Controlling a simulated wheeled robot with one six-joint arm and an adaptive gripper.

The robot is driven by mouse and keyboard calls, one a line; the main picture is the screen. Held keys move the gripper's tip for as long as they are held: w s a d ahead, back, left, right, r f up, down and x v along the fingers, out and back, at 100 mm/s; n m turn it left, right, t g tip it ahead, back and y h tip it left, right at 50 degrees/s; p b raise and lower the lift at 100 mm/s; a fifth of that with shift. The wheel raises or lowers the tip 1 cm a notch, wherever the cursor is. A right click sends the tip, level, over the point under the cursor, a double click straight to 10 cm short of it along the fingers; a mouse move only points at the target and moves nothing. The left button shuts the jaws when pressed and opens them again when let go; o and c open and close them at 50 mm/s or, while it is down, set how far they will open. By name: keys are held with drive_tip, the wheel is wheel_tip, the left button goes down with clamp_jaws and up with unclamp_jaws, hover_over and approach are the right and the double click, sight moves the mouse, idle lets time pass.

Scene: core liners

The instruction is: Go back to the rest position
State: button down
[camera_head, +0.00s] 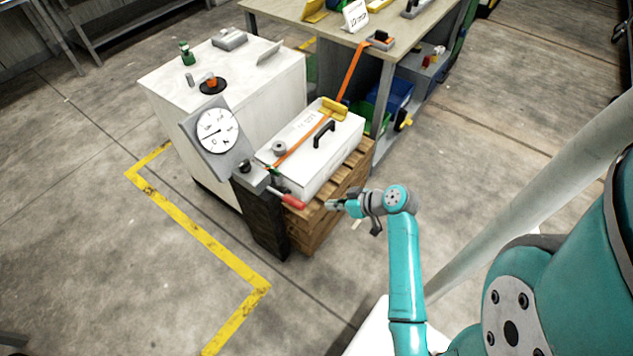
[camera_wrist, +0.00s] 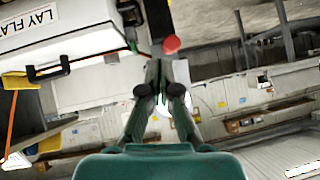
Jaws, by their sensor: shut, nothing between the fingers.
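My gripper (camera_head: 333,204) is at the end of my teal arm, just right of the red-handled lever (camera_head: 293,201) by the gauge post. In the wrist view my gripper (camera_wrist: 158,66) has its fingertips together with nothing between them. The red knob (camera_wrist: 171,44) of the lever shows just beyond the fingertips, apart from them as far as I can tell. The white case (camera_head: 318,150) with a black handle lies on a wooden crate (camera_head: 335,205), behind and left of my gripper. The case also shows at the upper left of the wrist view (camera_wrist: 95,50).
A dial gauge (camera_head: 217,131) stands on a dark post (camera_head: 262,220). A white cabinet (camera_head: 262,88) with small items is behind it. An orange strap (camera_head: 351,72) runs from the workbench (camera_head: 400,48) over the case. Yellow floor lines (camera_head: 205,235) lie left; the floor there is clear.

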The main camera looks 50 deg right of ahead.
drive_tip(key=s+a+f+m+h, duration=0.1)
drive_tip(key=s+a+h, duration=0.1)
drive_tip(key=s+a, duration=0.45)
drive_tip(key=s+a+f+m+h, duration=0.1)
drive_tip(key=s+a+f, duration=0.15)
drive_tip(key=a, duration=0.75)
drive_tip(key=s+a+r+n+t, duration=0.1)
drive_tip(key=s+a+r+t, duration=0.1)
drive_tip(key=s+a+r, duration=0.2)
drive_tip(key=s+a+r+n+t+y, duration=0.1)
drive_tip(key=s+a+r+t, duration=0.2)
drive_tip(key=s+r, duration=0.8)
wheel_tip(320, 180, up, 6)
drive_tip(key=shift+a+f, duration=0.25)
drive_tip(key=shift+a, duration=0.45)
